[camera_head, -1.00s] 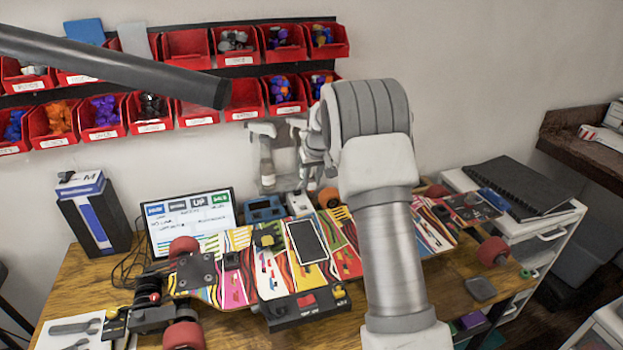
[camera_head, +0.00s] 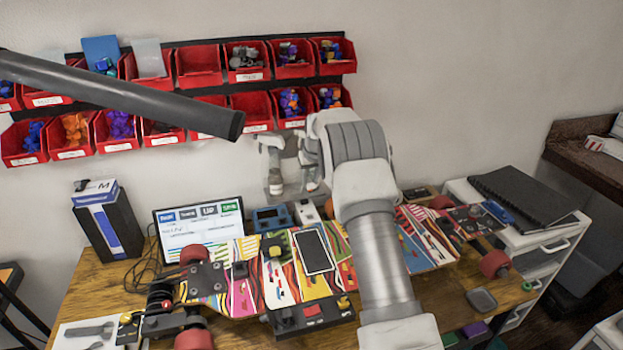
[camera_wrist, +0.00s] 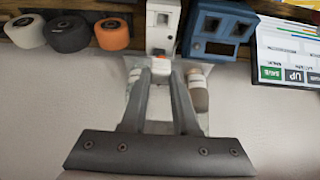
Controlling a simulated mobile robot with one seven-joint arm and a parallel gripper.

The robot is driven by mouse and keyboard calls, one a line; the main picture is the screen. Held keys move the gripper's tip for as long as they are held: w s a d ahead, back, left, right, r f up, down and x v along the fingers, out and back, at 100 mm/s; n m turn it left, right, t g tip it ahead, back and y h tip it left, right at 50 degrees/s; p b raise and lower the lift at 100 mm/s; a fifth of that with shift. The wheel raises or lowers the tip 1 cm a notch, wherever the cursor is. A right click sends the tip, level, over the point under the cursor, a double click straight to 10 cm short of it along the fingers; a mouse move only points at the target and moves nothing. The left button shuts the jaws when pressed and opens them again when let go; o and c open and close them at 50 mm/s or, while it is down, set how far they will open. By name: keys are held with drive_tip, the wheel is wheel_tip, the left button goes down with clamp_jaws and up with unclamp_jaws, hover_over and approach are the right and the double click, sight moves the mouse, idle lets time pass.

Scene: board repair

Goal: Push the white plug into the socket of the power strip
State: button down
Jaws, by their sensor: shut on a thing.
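In the head view this white box (camera_head: 307,211) stands at the table's back edge. My gripper (camera_head: 290,175) is above and behind it, near the wall, with its fingertips unclear. Any contact between plug and socket is hidden.
A blue device (camera_wrist: 220,30) stands beside the white box. A pale panel on the wall lies behind the fingers. A tablet (camera_head: 200,225) and a colourful skateboard deck (camera_head: 240,290) fill the table. Red bins (camera_head: 250,63) hang above.

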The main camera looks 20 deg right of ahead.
drive_tip(key=shift+f, duration=0.15)
drive_tip(key=shift+f+b, duration=2.7)
drive_tip(key=shift+f, duration=1.4)
drive_tip(key=shift+f+b, duration=1.4)
drive_tip(key=shift+f, duration=0.35)
idle(0.5)
drive_tip(key=c, duration=0.6)
unclamp_jaws()
drive_tip(key=shift+o, duration=0.4)
drive_tip(key=shift+o, duration=1.1)
drive_tip(key=shift+r, duration=0.25)
